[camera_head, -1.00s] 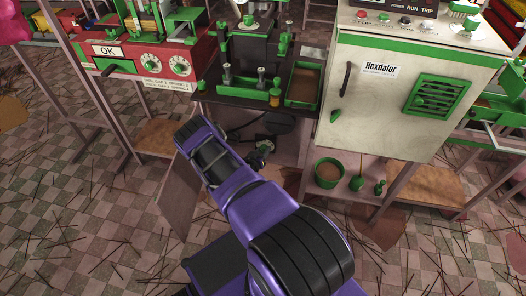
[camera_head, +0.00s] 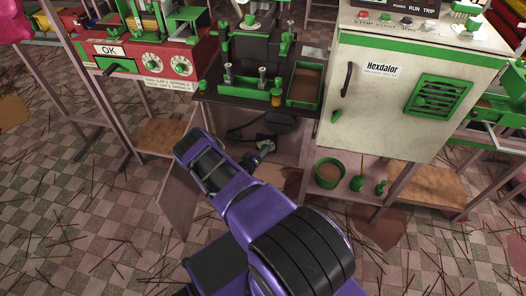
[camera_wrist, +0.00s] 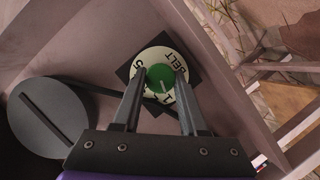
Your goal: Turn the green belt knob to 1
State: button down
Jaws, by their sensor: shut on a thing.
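The green belt knob (camera_wrist: 160,77) has a white pointer line and sits on a cream round dial (camera_wrist: 147,60) with "BELT" and other partly hidden black lettering. In the wrist view, the two fingers of my gripper (camera_wrist: 160,80) lie on either side of the knob, shut on it. The fingers hide the lower parts of the dial. In the head view, the dial (camera_head: 268,144) is small, under the dark bench, and my gripper (camera_head: 256,157) reaches it from below; the knob cannot be told clearly there.
A dark pulley (camera_wrist: 50,117) with a belt lies left of the dial in the wrist view. Frame legs and slanting panels surround the dial. The white Hexdalor cabinet (camera_head: 393,100) and a green bowl (camera_head: 329,173) stand to the right, the red machine (camera_head: 175,45) to the left.

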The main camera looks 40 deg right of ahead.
jog(key=shift+c, duration=2.2)
grip_release()
jog(key=shift+a, duration=0.1)
jog(key=p+v, duration=0.2)
jog(key=v, duration=1.5)
jog(key=shift+r, duration=0.2)
jog(key=shift+r, duration=0.1)
